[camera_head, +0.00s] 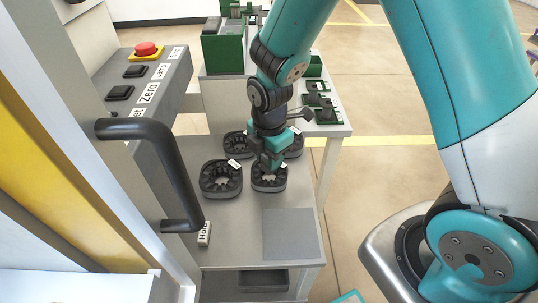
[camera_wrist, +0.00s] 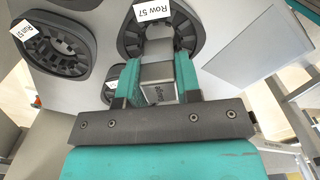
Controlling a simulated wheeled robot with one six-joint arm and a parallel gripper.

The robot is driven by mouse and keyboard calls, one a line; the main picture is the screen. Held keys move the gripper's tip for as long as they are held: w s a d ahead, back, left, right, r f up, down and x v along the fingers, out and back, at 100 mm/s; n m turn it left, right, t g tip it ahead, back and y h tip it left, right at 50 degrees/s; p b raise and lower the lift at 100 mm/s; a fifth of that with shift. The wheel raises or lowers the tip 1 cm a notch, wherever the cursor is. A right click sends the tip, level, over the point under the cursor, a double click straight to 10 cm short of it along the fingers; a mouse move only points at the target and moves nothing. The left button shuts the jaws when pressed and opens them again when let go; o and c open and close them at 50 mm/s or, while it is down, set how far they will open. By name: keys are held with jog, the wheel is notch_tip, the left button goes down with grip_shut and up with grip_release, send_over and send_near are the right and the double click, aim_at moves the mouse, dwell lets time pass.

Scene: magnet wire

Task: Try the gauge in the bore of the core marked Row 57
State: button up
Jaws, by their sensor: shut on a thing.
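My gripper (camera_head: 268,158) is shut on the gauge (camera_wrist: 158,84), a small grey metal block between its teal fingers in the wrist view. The core marked Row 57 (camera_wrist: 188,36) is a dark toothed ring, directly ahead of the fingers. The gauge's far end overlaps its bore in the picture; I cannot tell how far it reaches in. In the head view the core under my gripper (camera_head: 269,184) sits on the grey table, its bore partly hidden. Another core (camera_wrist: 55,50), marked Run 57, lies to the left in the wrist view.
More dark cores stand close by: one at left (camera_head: 221,190), one behind it (camera_head: 236,151) and one behind my gripper (camera_head: 297,150). A flat grey pad (camera_head: 290,235) lies at front right. A black handle (camera_head: 165,165) and a button panel (camera_head: 150,85) stand at left.

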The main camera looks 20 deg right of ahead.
jog(key=shift+f+b, duration=0.9)
jog(key=shift+f, duration=0.6)
dwell(0.5)
jog(key=shift+r, duration=0.15)
dwell(0.5)
jog(key=shift+r+p, duration=3.3)
jog(key=shift+r, duration=0.1)
